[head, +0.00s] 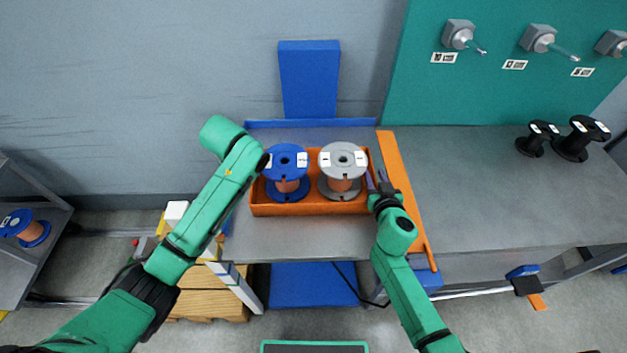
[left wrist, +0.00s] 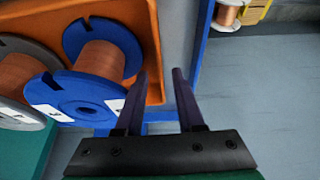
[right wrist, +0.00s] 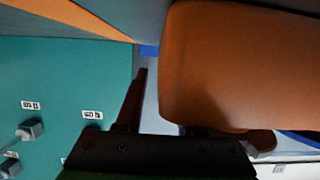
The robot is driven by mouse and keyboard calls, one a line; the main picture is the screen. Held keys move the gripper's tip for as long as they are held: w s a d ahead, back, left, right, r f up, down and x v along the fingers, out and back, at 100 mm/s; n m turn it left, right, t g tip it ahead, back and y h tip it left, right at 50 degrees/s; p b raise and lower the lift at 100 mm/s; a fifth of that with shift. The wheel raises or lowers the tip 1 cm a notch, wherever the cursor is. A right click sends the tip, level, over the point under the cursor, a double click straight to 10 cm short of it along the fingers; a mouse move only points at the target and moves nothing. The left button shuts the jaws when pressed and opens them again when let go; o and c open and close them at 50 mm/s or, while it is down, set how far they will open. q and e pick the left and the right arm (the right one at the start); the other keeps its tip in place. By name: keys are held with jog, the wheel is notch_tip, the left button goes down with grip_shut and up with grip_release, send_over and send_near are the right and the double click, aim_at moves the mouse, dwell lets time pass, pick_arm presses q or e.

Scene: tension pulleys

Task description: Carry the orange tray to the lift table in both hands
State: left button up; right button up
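The orange tray (head: 310,208) rests on a grey, blue-edged platform (head: 300,240) that looks like the lift table. In it stand a blue-flanged spool (head: 287,190) and a grey-flanged spool (head: 343,188), both with copper-coloured winding. My left gripper (left wrist: 158,72) is open at the tray's left end, its fingers apart beside the tray wall; my arm hides it in the head view. My right gripper (head: 377,180) is at the tray's right end and looks open. In the right wrist view the tray wall (right wrist: 240,70) hides one finger; I cannot tell contact.
A teal panel (head: 480,95) with pegs rises behind. A side shelf (head: 45,250) holds another blue spool (head: 25,229).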

jog(key=shift+s, duration=0.2)
jog(key=v, duration=1.1)
jog(key=shift+s+r, duration=0.2)
jog(key=shift+s, duration=0.15)
pick_arm(q)
jog(key=v, duration=0.7)
jog(key=shift+r, duration=0.2)
jog(key=shift+s, duration=0.15)
